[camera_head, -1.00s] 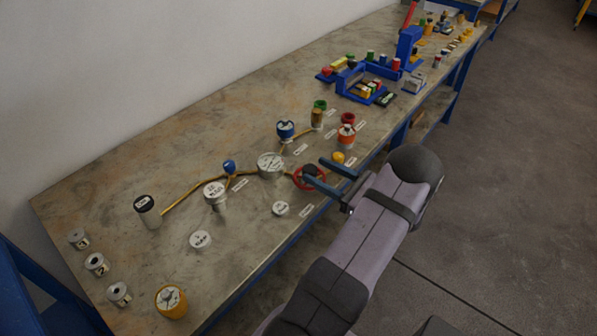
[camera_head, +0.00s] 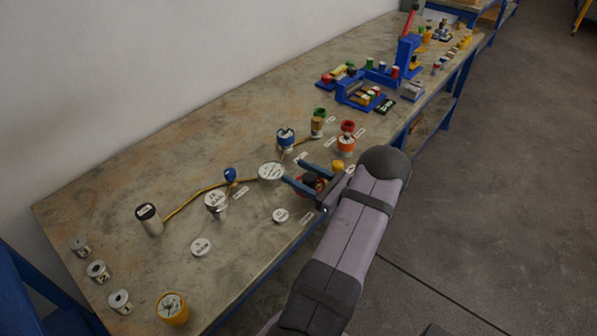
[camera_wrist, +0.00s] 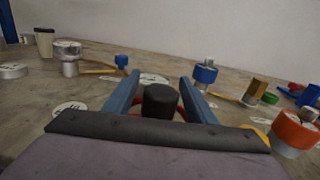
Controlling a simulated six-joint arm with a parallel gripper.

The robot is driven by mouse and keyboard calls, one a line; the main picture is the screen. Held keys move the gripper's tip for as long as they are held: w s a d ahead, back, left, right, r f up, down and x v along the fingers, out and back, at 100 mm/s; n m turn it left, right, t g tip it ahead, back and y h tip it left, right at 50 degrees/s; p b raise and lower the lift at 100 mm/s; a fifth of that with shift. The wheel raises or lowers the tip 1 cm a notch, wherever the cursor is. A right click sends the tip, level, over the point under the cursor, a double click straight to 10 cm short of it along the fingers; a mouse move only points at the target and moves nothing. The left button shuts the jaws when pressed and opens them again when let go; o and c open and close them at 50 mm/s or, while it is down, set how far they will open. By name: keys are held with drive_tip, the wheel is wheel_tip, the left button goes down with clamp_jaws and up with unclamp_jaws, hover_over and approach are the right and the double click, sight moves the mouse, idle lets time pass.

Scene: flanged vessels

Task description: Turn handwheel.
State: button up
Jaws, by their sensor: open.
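The handwheel (camera_head: 311,191) is a red ring with a dark centre, near the front edge of the bench, mostly covered by my gripper in the head view. In the wrist view a black cylindrical knob (camera_wrist: 160,100) stands upright between the fingers, with bits of red rim (camera_wrist: 135,115) low on either side. My gripper (camera_head: 294,171) is open, its two blue fingers (camera_wrist: 159,80) spread on both sides of the knob. A gap shows between each finger and the knob. Whether the fingers touch the red rim cannot be told.
A round silver-topped vessel (camera_head: 271,171) stands just beyond the fingertips. An orange-banded vessel (camera_head: 346,143) and a blue-capped one (camera_head: 285,138) stand nearby. A flat white disc (camera_head: 280,215) lies at the front left.

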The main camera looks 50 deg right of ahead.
drive_tip(key=shift+w, duration=0.25)
drive_tip(key=c, duration=1)
drive_tip(key=shift+c, duration=0.2)
drive_tip(key=shift+m+h, duration=0.3)
drive_tip(key=shift+h, duration=0.2)
drive_tip(key=h, duration=0.1)
drive_tip(key=m+h, duration=0.1)
drive_tip(key=shift+d+m+h+p, duration=0.25)
drive_tip(key=shift+m+h+p, duration=0.05)
drive_tip(key=shift+p, duration=0.05)
drive_tip(key=m+h, duration=0.1)
drive_tip(key=h, duration=0.1)
drive_tip(key=d+m+g+h, duration=0.1)
drive_tip(key=m+h, duration=0.1)
drive_tip(key=h, duration=0.1)
drive_tip(key=shift+s+f+g, duration=0.15)
drive_tip(key=shift+g, duration=0.15)
drive_tip(key=shift+s+d+m+g+h+b, duration=0.15)
drive_tip(key=shift+d+m+g+h+b, duration=0.1)
drive_tip(key=shift+m+g+h, duration=0.45)
drive_tip(key=shift+s+d+m+g+h+b, duration=0.2)
drive_tip(key=shift+m+g+h, duration=0.25)
drive_tip(key=shift+m+h, duration=0.4)
drive_tip(key=shift+s+d+m+g+h+b, duration=0.15)
drive_tip(key=shift+m+g+h+b, duration=0.15)
drive_tip(key=shift+m+g+h, duration=0.45)
drive_tip(key=shift+d+h, duration=0.1)
drive_tip(key=shift+h, duration=0.2)
